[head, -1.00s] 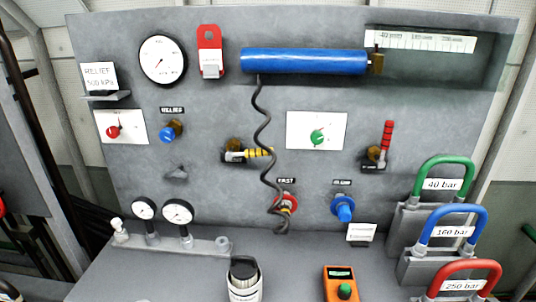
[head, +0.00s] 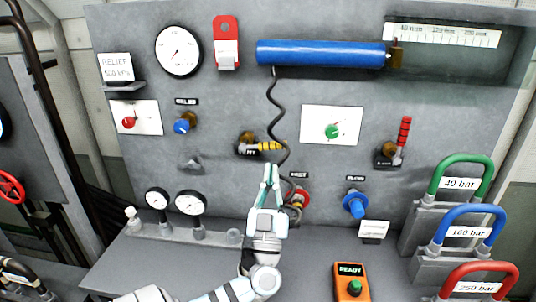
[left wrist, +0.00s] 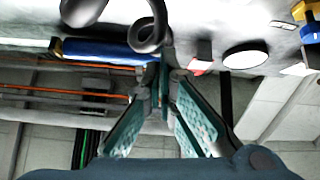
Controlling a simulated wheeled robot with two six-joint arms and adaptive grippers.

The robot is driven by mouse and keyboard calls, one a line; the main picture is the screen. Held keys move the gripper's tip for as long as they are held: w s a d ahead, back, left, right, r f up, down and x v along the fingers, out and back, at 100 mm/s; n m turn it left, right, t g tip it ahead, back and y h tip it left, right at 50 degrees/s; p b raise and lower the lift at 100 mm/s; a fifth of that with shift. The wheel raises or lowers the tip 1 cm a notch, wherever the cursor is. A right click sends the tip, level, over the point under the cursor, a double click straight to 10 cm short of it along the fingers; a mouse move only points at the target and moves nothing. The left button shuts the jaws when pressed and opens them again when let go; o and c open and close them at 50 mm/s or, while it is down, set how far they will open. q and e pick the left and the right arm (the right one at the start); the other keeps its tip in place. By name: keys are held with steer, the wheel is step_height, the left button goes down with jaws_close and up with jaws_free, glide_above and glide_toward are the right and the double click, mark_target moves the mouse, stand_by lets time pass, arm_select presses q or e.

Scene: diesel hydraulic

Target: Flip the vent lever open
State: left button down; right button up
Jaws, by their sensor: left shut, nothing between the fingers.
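A lever with a yellow-striped handle (head: 270,146) sits mid-panel, its handle lying level to the right; its small label is too blurred to read. A second lever with a red handle (head: 404,133) stands nearly upright at the right. I cannot tell from labels which is the vent lever. My left gripper (head: 270,168) is shut and empty, pointing up just below the yellow handle; contact cannot be told. In the left wrist view its fingertips (left wrist: 164,70) meet close to a dark coiled cable (left wrist: 148,38). My right gripper is not in view.
The coiled cable (head: 272,103) hangs from the blue cylinder (head: 320,54) past the yellow lever. A red knob (head: 300,197) and blue knob (head: 355,204) sit below. Small gauges (head: 190,202) stand left of my arm. Weights with coloured handles (head: 460,233) stand at right.

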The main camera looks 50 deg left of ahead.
mark_target(268, 146)
arm_select(q)
steer(key=w+a+r, duration=0.1)
steer(key=a, duration=0.1)
steer(key=w+a+r+n+g+y, duration=0.1)
steer(key=w+a, duration=0.1)
steer(key=a, duration=0.1)
steer(key=w+a+r+g, duration=0.1)
steer(key=a, duration=0.2)
steer(key=shift+w+r+n+y, duration=0.25)
steer(key=shift+w+n+y, duration=0.1)
steer(key=shift+n+y, duration=0.05)
steer(key=shift+w+f, duration=0.2)
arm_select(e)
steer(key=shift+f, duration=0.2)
